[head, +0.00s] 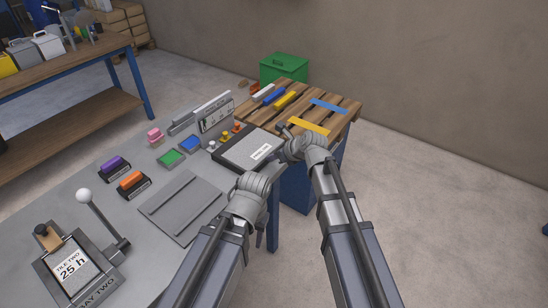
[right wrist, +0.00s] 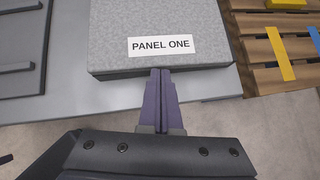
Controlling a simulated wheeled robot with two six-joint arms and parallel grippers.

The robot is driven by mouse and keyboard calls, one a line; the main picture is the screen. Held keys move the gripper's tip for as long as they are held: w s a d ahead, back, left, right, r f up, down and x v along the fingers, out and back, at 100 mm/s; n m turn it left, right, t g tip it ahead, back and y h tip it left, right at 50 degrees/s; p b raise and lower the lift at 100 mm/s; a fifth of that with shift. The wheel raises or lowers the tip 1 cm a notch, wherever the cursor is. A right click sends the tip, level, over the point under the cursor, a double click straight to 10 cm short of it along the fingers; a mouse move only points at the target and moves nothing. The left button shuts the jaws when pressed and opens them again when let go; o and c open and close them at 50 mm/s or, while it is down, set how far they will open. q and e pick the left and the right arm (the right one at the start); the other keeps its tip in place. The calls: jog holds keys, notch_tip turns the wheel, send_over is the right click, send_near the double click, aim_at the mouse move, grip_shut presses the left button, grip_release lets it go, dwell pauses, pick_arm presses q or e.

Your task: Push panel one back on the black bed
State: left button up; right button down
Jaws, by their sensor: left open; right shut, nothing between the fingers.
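Panel one (right wrist: 160,28) is a speckled grey slab with a white "PANEL ONE" label near its front edge. In the head view panel one (head: 250,157) lies at the right end of the grey bench, beside the pallet. The black bed under it is mostly hidden, and I cannot tell exactly how they line up. My right gripper (right wrist: 160,73) is shut and empty, with its tips at the middle of the panel's front edge; they look to be touching or very close. My left gripper (head: 262,238) is open and empty, low at the bench's front edge, away from the panel.
A grey plate with ribs (head: 178,208) lies left of the panel. Small coloured blocks and a grey upright panel (head: 216,115) stand behind. A wooden pallet (head: 340,112) with coloured bars is at the right. A lever (head: 103,215) stands at the left front.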

aim_at(263, 152)
jog(key=w+a, duration=0.3)
jog(key=shift+w, duration=0.15)
jog(key=shift+s+d, duration=0.25)
jog(key=s+d, duration=0.2)
jog(key=s, duration=0.1)
jog(key=shift+s+d+r+p, duration=0.2)
jog(key=shift+d+r+p, duration=0.15)
jog(key=shift+d+p, duration=0.05)
jog(key=p+v, duration=0.6)
jog(key=v, duration=0.2)
jog(key=shift+s+d+r, duration=0.15)
jog(key=shift+d+r, duration=0.05)
jog(key=shift+r, duration=0.1)
